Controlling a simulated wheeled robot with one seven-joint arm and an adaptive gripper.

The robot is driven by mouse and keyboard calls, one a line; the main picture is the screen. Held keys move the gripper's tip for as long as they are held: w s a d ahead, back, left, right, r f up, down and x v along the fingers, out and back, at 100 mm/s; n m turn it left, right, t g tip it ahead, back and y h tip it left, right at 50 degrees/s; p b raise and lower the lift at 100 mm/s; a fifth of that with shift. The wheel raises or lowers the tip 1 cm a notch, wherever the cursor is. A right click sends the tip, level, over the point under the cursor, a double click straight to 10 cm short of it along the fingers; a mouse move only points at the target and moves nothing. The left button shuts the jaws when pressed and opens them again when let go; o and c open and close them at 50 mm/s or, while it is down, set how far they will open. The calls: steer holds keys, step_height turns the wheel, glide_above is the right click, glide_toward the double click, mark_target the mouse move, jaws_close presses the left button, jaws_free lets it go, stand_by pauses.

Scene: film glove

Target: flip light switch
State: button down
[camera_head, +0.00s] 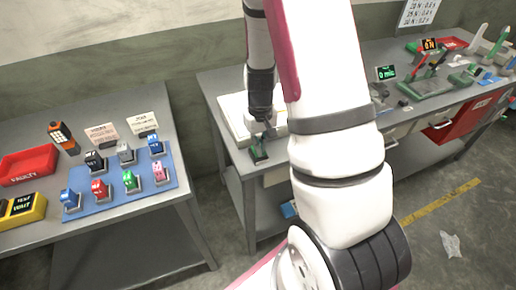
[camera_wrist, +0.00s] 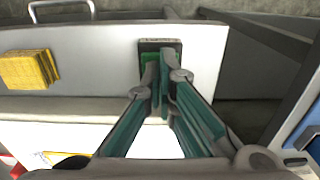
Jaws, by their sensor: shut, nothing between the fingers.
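A small switch (camera_head: 258,154) with a dark frame and a green face sits at the near left corner of the middle bench. In the wrist view the switch (camera_wrist: 160,43) is at the top centre, and my fingers cover much of its green face. My gripper (camera_head: 265,132) points down at it, fingers together with nothing held. In the wrist view my gripper (camera_wrist: 163,62) has its fingertips over the green face. I cannot tell whether they touch it or which way the switch is set.
A pale tray (camera_head: 231,108) lies behind the switch. A yellow block (camera_wrist: 28,69) shows in the wrist view. The left bench holds a blue board (camera_head: 104,208) with several small switches, a red bin (camera_head: 28,165) and a yellow box (camera_head: 22,208). A floor gap separates the benches.

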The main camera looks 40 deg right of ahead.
steer(key=shift+f, duration=0.2)
steer(key=shift+r, duration=0.1)
steer(key=shift+r+p, duration=1.5)
steer(key=shift+r, duration=1.9)
steer(key=shift+a+r, duration=0.15)
steer(key=shift+r, duration=0.1)
steer(key=a+r+t, duration=0.2)
steer(key=a+r, duration=0.3)
steer(key=r, duration=0.5)
steer(key=s+a+r+n+t, duration=0.1)
steer(key=s+a+r, duration=0.4)
steer(key=s+r, duration=0.3)
steer(key=s+a+r+n+t+b, duration=0.1)
steer(key=s+a+r+n+t, duration=0.1)
steer(key=s+a+r, duration=0.4)
steer(key=shift+s+r+t, duration=0.3)
steer(key=shift+s+r, duration=0.65)
